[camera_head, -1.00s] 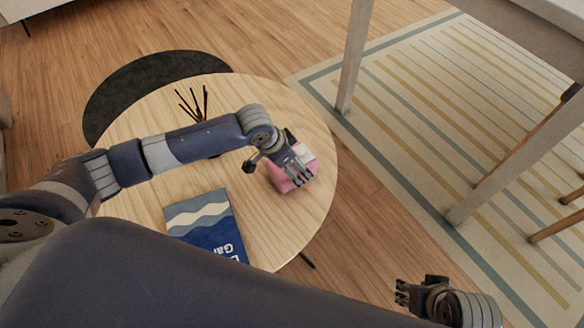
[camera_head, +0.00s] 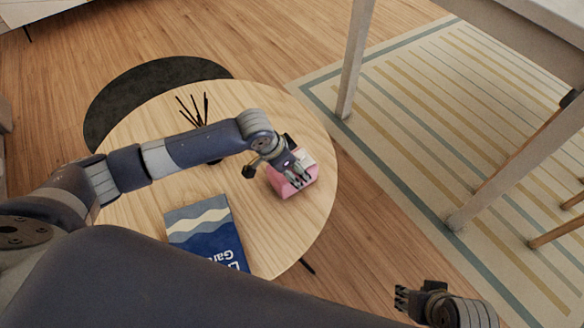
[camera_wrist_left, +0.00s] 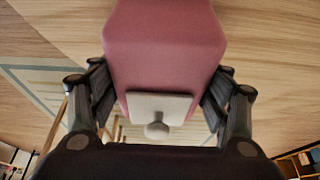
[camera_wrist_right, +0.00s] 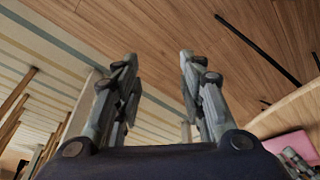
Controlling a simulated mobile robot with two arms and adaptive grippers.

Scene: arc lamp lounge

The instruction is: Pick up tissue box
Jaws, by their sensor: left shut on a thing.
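The tissue box (camera_head: 292,187) is pink with a pale top, at the right side of the round wooden table. My left gripper (camera_head: 298,180) is at the box from above, shut on it. In the left wrist view the tissue box (camera_wrist_left: 165,50) sits between the two fingers, with a pale panel and knob facing the camera. I cannot tell whether its base touches the table. My right gripper (camera_wrist_right: 158,65) is open and empty, away from the table; it also shows low at the right in the head view (camera_head: 403,299). Part of the pink box (camera_wrist_right: 290,145) shows in the right wrist view.
The round table (camera_head: 270,235) also holds a blue book (camera_head: 205,232) at the front and dark sticks (camera_head: 197,112) behind my left arm. A dark round disc (camera_head: 125,95) is beyond the table. A pale table leg (camera_head: 352,70) and striped rug (camera_head: 415,130) are right.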

